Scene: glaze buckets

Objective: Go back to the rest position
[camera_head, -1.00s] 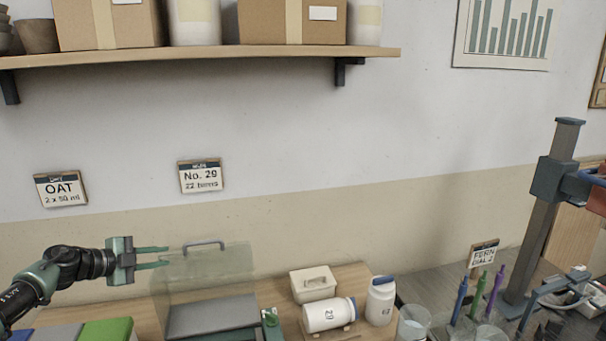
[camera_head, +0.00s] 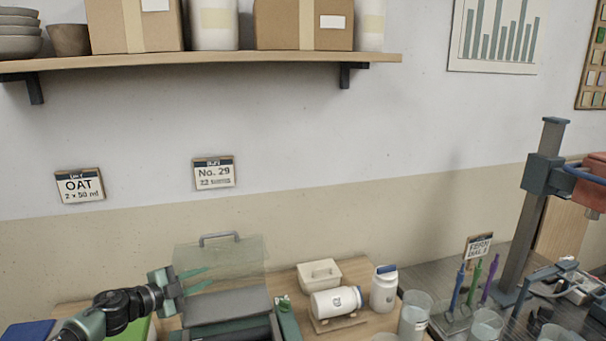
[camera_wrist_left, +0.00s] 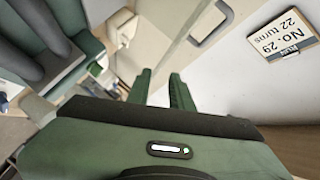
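My left gripper (camera_head: 208,280) is at the lower left of the head view, in front of the clear-lidded machine (camera_head: 222,256). Its two green fingers are apart with nothing between them. They also show apart and empty in the left wrist view (camera_wrist_left: 160,88). In the head view the fingers overlap the clear cover, and I cannot tell how close they are to it. My right gripper is not in view.
A white jar lies on its side (camera_head: 337,302) on a wooden cradle, beside an upright white jar (camera_head: 384,289) and a lidded white box (camera_head: 319,274). Clear cups (camera_head: 414,316) and a dark stand (camera_head: 534,215) are to the right. A loaded shelf (camera_head: 210,61) is above.

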